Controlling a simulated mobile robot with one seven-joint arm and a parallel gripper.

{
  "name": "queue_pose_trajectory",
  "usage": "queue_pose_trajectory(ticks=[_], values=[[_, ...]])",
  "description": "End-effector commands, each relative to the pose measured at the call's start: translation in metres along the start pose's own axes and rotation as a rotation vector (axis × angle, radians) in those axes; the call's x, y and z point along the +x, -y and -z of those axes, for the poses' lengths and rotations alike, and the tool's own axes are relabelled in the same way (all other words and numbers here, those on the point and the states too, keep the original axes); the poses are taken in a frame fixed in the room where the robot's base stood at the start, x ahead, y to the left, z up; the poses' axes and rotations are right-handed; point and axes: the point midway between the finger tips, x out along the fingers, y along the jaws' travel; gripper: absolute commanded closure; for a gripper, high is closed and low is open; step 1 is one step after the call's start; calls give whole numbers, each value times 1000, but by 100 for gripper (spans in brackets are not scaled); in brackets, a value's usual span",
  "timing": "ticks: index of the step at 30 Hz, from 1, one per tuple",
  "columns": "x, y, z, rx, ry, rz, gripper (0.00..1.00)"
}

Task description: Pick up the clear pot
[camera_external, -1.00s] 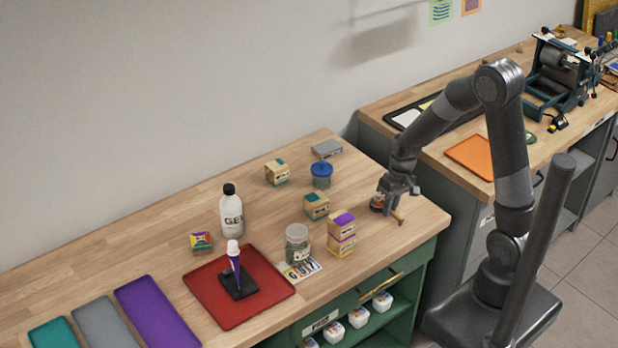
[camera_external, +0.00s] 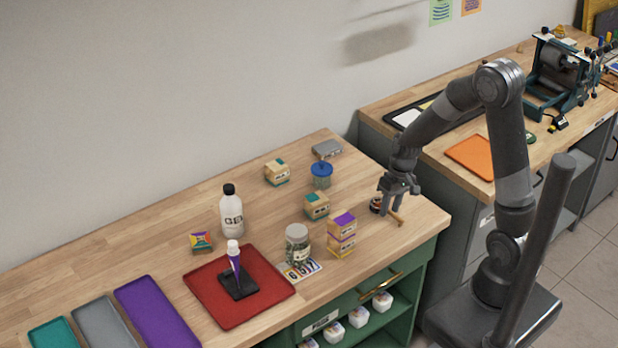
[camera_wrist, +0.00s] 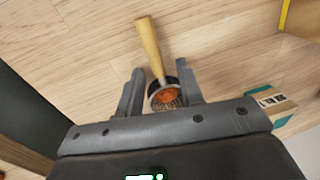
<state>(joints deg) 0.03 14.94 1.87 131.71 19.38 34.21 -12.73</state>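A clear jar with a grey lid (camera_external: 297,246) and greenish contents stands upright by the front edge of the bench. A second see-through jar with a blue lid (camera_external: 321,176) stands farther back. I cannot tell for certain which one is the clear pot. My gripper (camera_external: 397,195) is to the right of both, low over the bench's right end. In the wrist view my gripper (camera_wrist: 160,84) is open. A small dark-rimmed round item (camera_wrist: 164,94) with orange inside and a wooden handle (camera_wrist: 149,45) lies between its fingers, nearer the right one.
A white bottle (camera_external: 231,213) and a red tray (camera_external: 218,305) with a purple-and-white tube are to the left. A second bench with an orange tray (camera_external: 470,156) is at the right.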

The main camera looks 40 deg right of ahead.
Motion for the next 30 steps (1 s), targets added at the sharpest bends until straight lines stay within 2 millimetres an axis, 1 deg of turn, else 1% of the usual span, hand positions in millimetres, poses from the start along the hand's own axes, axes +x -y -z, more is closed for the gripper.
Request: queue_pose_trajectory(ticks=[12,15,21,23,26,30], values=[[-75,2,-1,0,-5,0,66],[-89,2,-1,0,-3,0,66],[-106,2,-4,-2,-9,-3,66],[-114,3,-7,-6,-23,-8,66],[-132,4,-18,-17,-65,-23,66],[-165,4,-43,-35,-145,-55,66]])
